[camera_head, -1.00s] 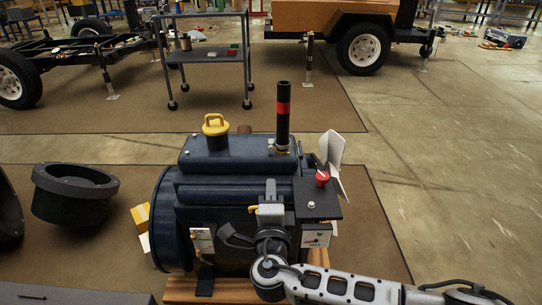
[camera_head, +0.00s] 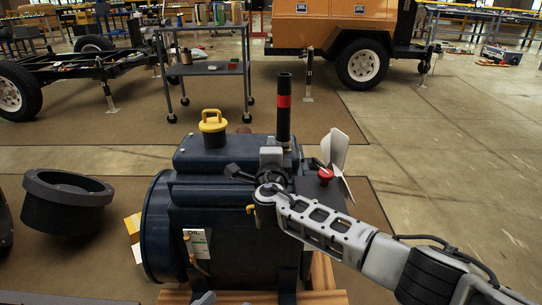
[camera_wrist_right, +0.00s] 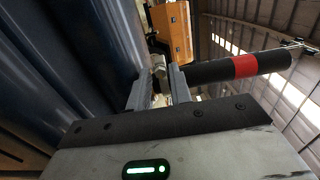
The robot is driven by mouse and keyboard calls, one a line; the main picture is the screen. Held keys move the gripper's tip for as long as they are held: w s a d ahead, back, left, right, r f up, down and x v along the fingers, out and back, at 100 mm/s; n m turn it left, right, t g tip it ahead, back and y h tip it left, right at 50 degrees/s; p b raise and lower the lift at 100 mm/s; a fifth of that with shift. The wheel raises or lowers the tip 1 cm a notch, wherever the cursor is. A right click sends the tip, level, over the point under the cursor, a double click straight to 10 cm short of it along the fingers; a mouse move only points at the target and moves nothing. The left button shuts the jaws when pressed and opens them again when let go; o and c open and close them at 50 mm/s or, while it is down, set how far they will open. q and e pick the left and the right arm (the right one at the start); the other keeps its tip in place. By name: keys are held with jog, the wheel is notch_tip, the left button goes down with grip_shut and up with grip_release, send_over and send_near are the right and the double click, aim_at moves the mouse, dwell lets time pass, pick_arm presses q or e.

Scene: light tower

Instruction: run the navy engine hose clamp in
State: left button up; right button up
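The navy engine (camera_head: 225,240) stands on a wooden pallet in the head view. A black upright hose (camera_head: 284,110) with a red band rises from its top; it also shows in the right wrist view (camera_wrist_right: 210,71). A small metallic piece, apparently the hose clamp (camera_wrist_right: 159,68), is at the hose's base in the right wrist view. My right gripper (camera_wrist_right: 158,88) has its two fingers apart, with the metallic piece between or just beyond the tips; I cannot tell whether they touch it.
A yellow-handled cap (camera_head: 212,122) stands on the engine's top, left of the hose. A red knob (camera_head: 326,174) and a white fan (camera_head: 336,150) are at its right end. A dark round housing (camera_head: 65,205) lies at left. Floor to the right is open.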

grip_shut()
pick_arm(q)
jog(key=shift+r, duration=0.2)
